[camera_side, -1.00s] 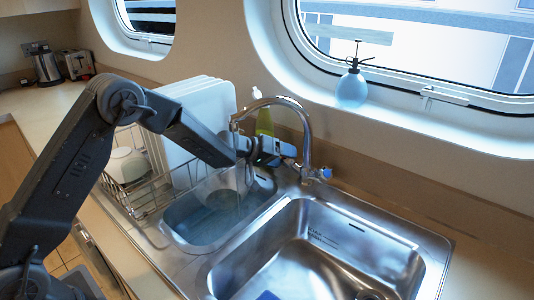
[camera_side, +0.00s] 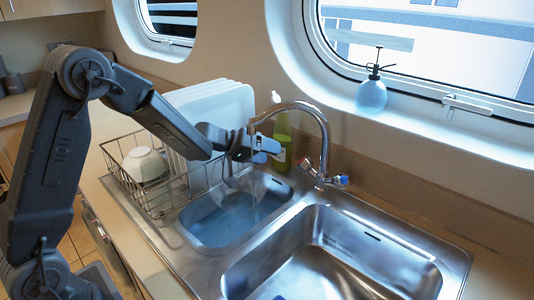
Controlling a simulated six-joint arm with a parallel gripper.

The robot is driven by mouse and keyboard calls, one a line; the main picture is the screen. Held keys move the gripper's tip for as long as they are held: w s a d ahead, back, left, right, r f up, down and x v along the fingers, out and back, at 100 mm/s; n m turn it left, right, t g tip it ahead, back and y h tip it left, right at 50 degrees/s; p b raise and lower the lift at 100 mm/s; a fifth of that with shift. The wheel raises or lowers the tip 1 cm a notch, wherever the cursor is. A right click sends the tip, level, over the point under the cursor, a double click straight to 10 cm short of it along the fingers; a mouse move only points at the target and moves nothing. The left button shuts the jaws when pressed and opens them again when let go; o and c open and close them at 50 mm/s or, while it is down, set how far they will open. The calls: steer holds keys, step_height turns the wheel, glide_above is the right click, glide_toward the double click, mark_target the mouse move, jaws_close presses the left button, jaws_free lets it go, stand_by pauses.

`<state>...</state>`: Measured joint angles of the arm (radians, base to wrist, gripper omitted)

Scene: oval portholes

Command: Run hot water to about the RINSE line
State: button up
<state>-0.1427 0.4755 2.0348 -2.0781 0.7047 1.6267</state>
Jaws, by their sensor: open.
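The chrome tap (camera_side: 322,135) arches over the left basin (camera_side: 190,243), its spout end near my arm. It has a red-marked knob (camera_side: 331,167) and a blue-marked knob (camera_side: 342,180) at its base. A faint stream seems to fall from the spout into bluish water (camera_side: 225,220) in the left basin. My gripper (camera_side: 277,150) is open, left of the tap's upright and apart from the knobs; its tips are small and partly hidden. No RINSE lettering is readable; a small dark marking (camera_side: 340,243) shows on the right basin's wall.
A green bottle (camera_side: 282,140) stands close behind my gripper. A wire rack (camera_side: 150,195) with white plates (camera_side: 230,105) and a bowl (camera_side: 145,163) is at the left. A blue spray bottle (camera_side: 371,95) stands on the porthole sill. The right basin (camera_side: 320,270) looks mostly empty.

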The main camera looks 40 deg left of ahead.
steer(key=shift+s+d, duration=0.1)
steer(key=shift+d, duration=0.15)
steer(key=shift+c, duration=0.7)
steer(key=s+d+m+g, duration=0.1)
steer(key=d, duration=0.1)
steer(key=s+d+f+m+g+h, duration=0.1)
steer(key=d+g, duration=0.1)
steer(key=s+d+f+m+g, duration=0.1)
steer(key=d, duration=0.1)
steer(key=shift+s+d+h, duration=0.2)
steer(key=shift+d+h, duration=0.1)
steer(key=shift+d, duration=0.1)
steer(key=s+m+g+y, duration=0.5)
steer(key=s+g+y, duration=0.3)
steer(key=s, duration=0.5)
steer(key=m+t+y, duration=0.7)
steer(key=m+t, duration=0.7)
steer(key=m, duration=0.4)
glide_toward(304, 167)
steer(key=shift+s+a+r, duration=0.1)
steer(key=shift+s+a, duration=0.15)
steer(key=shift+s, duration=0.55)
steer(key=shift+w+d+h, duration=0.2)
steer(key=shift+d+h, duration=0.05)
steer(key=shift+h, duration=0.05)
steer(key=shift+w, duration=0.25)
steer(key=x, duration=1.3)
steer(key=shift+w+a+r, duration=0.1)
